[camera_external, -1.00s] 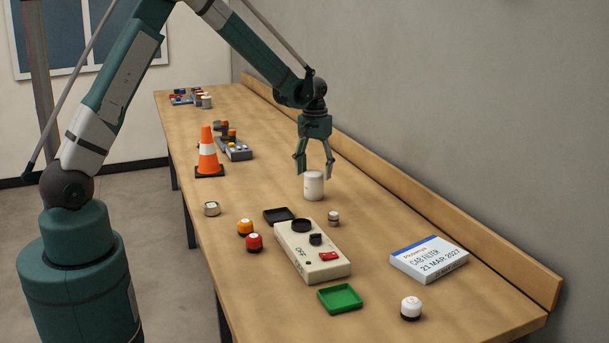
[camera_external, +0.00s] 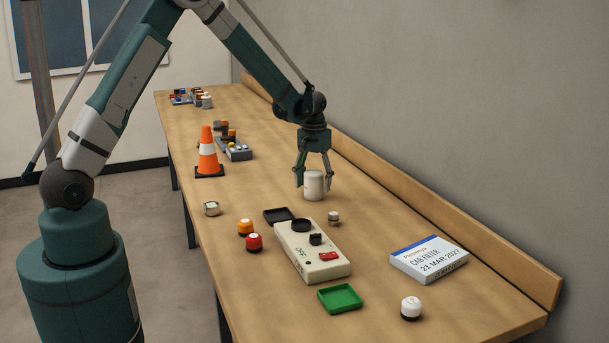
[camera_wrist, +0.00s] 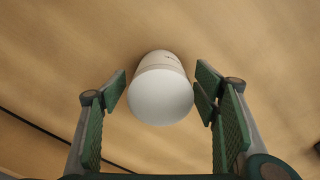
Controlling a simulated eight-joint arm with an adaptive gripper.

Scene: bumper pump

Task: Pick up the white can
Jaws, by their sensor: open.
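The white can (camera_external: 314,187) stands upright on the wooden table, towards the wall side. My gripper (camera_external: 314,184) is open around the upper part of the can, one finger to its left and one to its right. In the wrist view the white can (camera_wrist: 161,92) lies between the two green finger pads of my gripper (camera_wrist: 161,92). A gap shows on each side of it, so the fingers look apart from the can. The can's lower part is partly hidden in the wrist view.
A small grey-white knob (camera_external: 333,218), a black tray (camera_external: 278,215) and a beige control box (camera_external: 310,262) are in front of the can. An orange cone (camera_external: 207,155) stands to the left. A cab filter box (camera_external: 429,259) lies at the right.

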